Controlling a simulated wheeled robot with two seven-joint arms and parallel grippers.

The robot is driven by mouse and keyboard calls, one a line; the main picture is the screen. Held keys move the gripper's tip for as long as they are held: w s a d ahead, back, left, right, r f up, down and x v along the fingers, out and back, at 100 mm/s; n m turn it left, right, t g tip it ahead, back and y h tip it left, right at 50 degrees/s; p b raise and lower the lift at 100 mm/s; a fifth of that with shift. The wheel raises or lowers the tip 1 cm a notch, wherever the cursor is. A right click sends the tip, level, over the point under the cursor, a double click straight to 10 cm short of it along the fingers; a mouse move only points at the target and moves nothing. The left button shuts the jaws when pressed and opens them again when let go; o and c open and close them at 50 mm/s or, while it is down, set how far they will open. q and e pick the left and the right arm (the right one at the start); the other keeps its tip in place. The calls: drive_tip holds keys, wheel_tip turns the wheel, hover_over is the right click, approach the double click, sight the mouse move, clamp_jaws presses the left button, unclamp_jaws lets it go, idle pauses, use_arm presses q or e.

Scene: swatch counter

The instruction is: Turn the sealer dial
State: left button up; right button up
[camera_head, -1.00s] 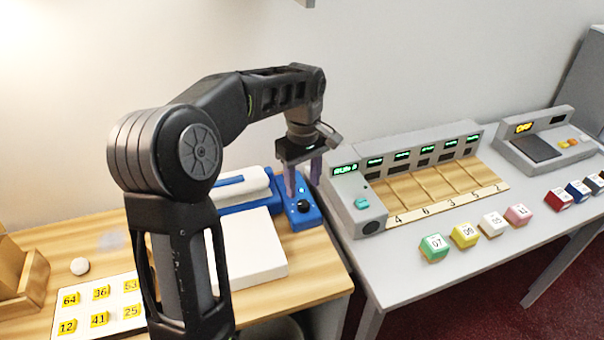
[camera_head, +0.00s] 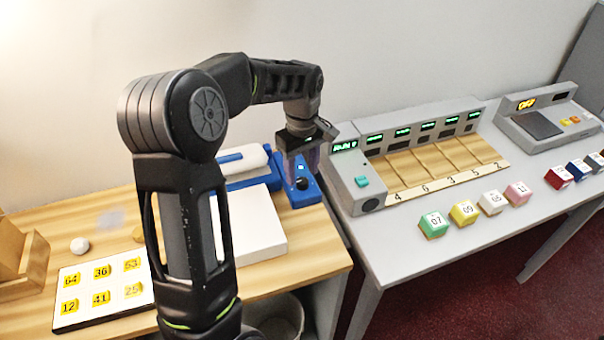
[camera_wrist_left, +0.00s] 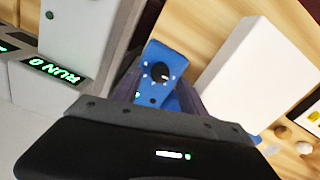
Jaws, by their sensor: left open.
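The sealer is a blue machine with a white bar (camera_head: 242,160). Its blue control box (camera_head: 303,198) carries a black round dial (camera_head: 302,184), which also shows in the left wrist view (camera_wrist_left: 160,73) with a small white mark. My left gripper (camera_head: 302,172) is open, pointing down over the dial. In the left wrist view its two dark purple fingers (camera_wrist_left: 160,95) frame the control box, with the dial appearing between them. I cannot tell whether the fingers touch the dial. My right gripper is in neither view.
A white block (camera_head: 250,228) lies in front of the sealer. A number tray (camera_head: 85,318) is at the left. A grey sorter unit (camera_head: 357,198) stands close to the right of the control box, with coloured cubes in front. A bin (camera_head: 285,315) is below the counter edge.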

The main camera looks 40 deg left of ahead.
use_arm(q)
drive_tip(key=shift+f, duration=1.1)
drive_tip(key=shift+c, duration=0.2)
clamp_jaws()
